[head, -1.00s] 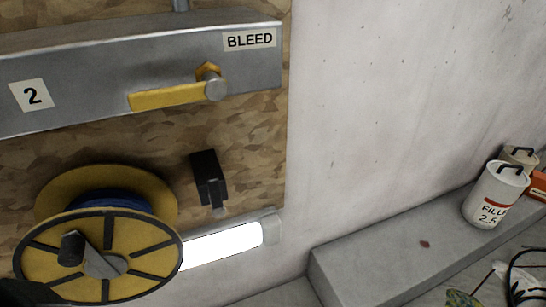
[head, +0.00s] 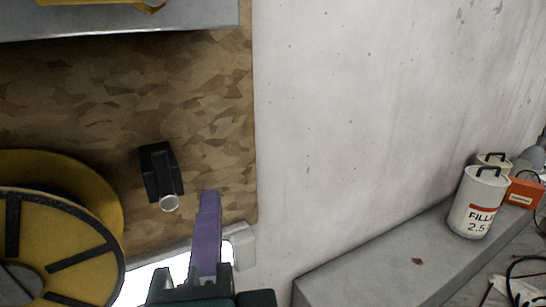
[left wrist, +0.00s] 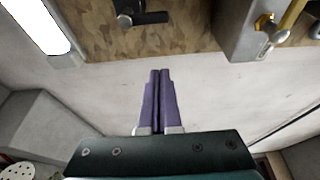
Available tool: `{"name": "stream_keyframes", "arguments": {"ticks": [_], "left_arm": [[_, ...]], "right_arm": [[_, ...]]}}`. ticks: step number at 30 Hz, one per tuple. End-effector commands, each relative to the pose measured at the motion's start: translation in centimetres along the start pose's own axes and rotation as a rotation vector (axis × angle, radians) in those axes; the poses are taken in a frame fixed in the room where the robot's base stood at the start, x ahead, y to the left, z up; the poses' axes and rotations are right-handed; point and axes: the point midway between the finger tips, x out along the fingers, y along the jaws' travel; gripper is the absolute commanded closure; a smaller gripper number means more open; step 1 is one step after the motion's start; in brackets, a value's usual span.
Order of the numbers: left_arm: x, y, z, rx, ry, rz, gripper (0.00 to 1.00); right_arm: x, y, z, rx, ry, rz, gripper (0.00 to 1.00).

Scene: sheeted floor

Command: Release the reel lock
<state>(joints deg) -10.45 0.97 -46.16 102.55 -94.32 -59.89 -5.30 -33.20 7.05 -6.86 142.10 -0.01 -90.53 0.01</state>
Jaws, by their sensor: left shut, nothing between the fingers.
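The yellow reel (head: 85,255) is at the lower left of the head view, cut off by the picture's edge. A small black block with a round metal pin end (head: 160,175), which looks like the reel lock, is on the chipboard right of the reel. It also shows at the top of the left wrist view (left wrist: 127,10). My left gripper (head: 210,195) has purple fingers, shut and empty, just right of and below the block, apart from it in the picture. In the left wrist view the closed fingertips (left wrist: 160,72) point towards the wall below the block. My right gripper is not in view.
A grey metal box (head: 120,18) with a yellow handle is above. A lit lamp (head: 150,280) is partly behind my left gripper. A concrete ledge (head: 370,265) runs along the wall, with a white filler can (head: 477,203) and an orange box (head: 524,193). The pale wall is bare.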

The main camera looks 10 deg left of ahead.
Motion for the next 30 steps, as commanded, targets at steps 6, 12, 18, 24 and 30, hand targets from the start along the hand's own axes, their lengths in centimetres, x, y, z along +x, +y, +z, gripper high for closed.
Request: {"name": "stream_keyframes", "arguments": {"ticks": [6, 12, 18, 24, 30], "left_arm": [[0.0, 0.0, 0.0, 0.0, -0.001, 0.0, 1.0], [0.8, 0.0, 0.1, 0.0, -0.004, -0.002, 1.0], [4.3, 0.0, 0.1, -0.001, -0.004, -0.003, 1.0], [8.7, 0.1, 0.1, -0.001, -0.004, -0.003, 1.0], [9.4, 0.0, 2.1, 0.0, -0.003, 0.003, 1.0]], "right_arm": [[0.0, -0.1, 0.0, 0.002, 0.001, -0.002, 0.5], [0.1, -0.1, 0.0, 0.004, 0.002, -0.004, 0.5], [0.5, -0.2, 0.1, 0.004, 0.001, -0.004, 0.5], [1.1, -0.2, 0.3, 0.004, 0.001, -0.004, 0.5], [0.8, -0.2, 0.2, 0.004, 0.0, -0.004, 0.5]]}}
